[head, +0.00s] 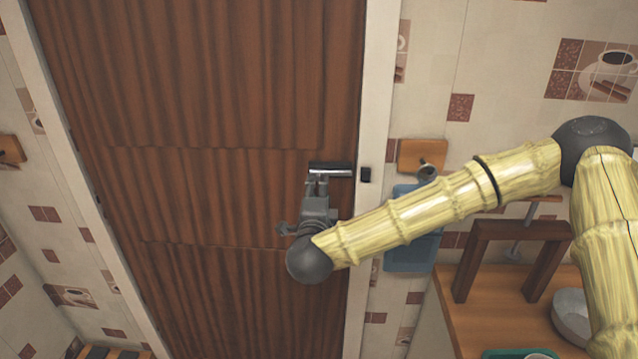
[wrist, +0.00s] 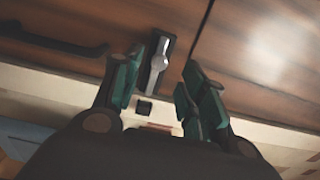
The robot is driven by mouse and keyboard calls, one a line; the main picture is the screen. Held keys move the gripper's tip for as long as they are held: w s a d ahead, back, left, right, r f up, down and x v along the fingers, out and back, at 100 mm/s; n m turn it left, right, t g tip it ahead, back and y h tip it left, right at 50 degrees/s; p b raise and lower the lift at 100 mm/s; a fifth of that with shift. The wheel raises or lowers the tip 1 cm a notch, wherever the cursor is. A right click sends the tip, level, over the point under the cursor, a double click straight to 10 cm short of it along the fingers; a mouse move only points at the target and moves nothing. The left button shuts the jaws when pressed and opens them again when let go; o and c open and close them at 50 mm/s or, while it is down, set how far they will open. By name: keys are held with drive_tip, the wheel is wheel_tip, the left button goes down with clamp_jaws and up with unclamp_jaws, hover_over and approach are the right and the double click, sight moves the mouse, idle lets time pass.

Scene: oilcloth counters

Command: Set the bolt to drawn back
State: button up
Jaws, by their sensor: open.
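The bolt (head: 340,170) is a metal slide bolt on the brown wooden door, near its right edge. It also shows in the wrist view (wrist: 158,60), upright in the picture between the fingers. A small dark keeper (head: 366,174) sits on the pale door frame; it also shows in the wrist view (wrist: 144,107). A narrow gap seems to lie between the bolt's end and the keeper. My gripper (head: 317,182) is at the bolt's left part, with its fingers apart. In the wrist view my gripper (wrist: 161,73) has a finger on each side of the bolt; contact is unclear.
The door (head: 220,80) fills the middle. A dark handle bar (wrist: 50,40) shows on it in the wrist view. A wooden plaque with a hook (head: 422,156) and a blue board (head: 405,255) are on the wall to the right. A wooden counter (head: 470,310) stands at lower right.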

drive_tip(key=s, duration=0.5)
drive_tip(key=shift+s+a, duration=0.25)
drive_tip(key=shift+s, duration=0.05)
drive_tip(key=shift+f, duration=0.15)
drive_tip(key=s+f+n+g+y+b, duration=0.1)
drive_tip(key=s+f+n+g+y, duration=0.4)
drive_tip(key=f, duration=1.2)
drive_tip(key=s+f+n+g+b, duration=0.1)
drive_tip(key=s+f+n+g, duration=0.2)
drive_tip(key=s+f+n, duration=0.95)
drive_tip(key=s+d+f+n+g+h, duration=0.1)
drive_tip(key=s+d+f+g+h, duration=0.2)
drive_tip(key=s+d+f+g, duration=0.7)
drive_tip(key=s+d+f, duration=1)
drive_tip(key=s+d, duration=0.2)
drive_tip(key=s, duration=0.1)
drive_tip(key=shift+b, duration=0.4)
